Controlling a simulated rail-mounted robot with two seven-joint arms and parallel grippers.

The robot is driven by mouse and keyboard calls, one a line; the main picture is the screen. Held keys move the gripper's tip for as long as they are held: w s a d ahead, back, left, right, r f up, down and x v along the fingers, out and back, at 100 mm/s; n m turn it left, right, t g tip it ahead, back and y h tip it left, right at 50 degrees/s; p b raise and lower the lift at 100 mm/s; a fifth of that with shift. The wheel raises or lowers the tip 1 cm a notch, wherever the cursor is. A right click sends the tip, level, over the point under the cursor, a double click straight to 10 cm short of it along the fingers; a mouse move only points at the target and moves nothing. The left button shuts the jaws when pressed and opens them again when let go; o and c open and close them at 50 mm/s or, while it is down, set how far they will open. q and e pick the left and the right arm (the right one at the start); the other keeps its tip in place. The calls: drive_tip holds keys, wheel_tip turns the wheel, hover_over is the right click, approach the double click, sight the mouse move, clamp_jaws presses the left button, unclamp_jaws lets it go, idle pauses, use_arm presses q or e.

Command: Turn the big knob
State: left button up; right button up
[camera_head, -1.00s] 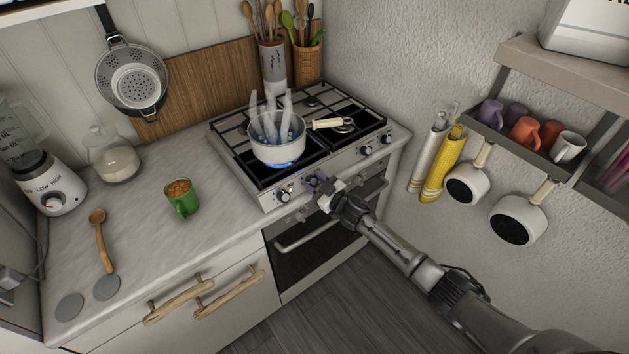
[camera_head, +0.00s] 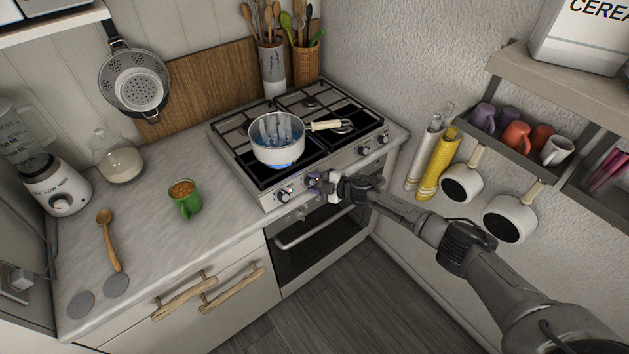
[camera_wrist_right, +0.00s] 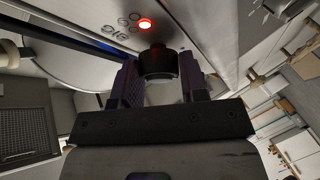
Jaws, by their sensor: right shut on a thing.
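The big knob (camera_wrist_right: 157,62) is a dark round knob on the stove's front panel. In the right wrist view it sits between the two fingers of my right gripper (camera_wrist_right: 158,76), which is shut on it. A lit red light (camera_wrist_right: 145,24) and a "BIG" label show beside it. In the head view my right gripper (camera_head: 321,186) is at the front panel of the stove (camera_head: 250,185) and mostly hides this knob. The knob's pointer cannot be made out. My left gripper is not in view.
A white pot (camera_head: 277,152) with water stands over a blue flame on the front left burner. Other knobs (camera_head: 283,196) line the panel. The oven handle (camera_head: 305,232) runs below. White pans (camera_head: 510,217) hang at right.

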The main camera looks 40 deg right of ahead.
drive_tip(key=shift+r+n+g, duration=0.15)
drive_tip(key=shift+n+g, duration=0.15)
drive_tip(key=shift+n, duration=0.3)
drive_tip(key=o, duration=0.8)
drive_tip(key=shift+o, duration=0.5)
drive_tip(key=shift+f, duration=0.2)
drive_tip(key=shift+d+r, duration=0.1)
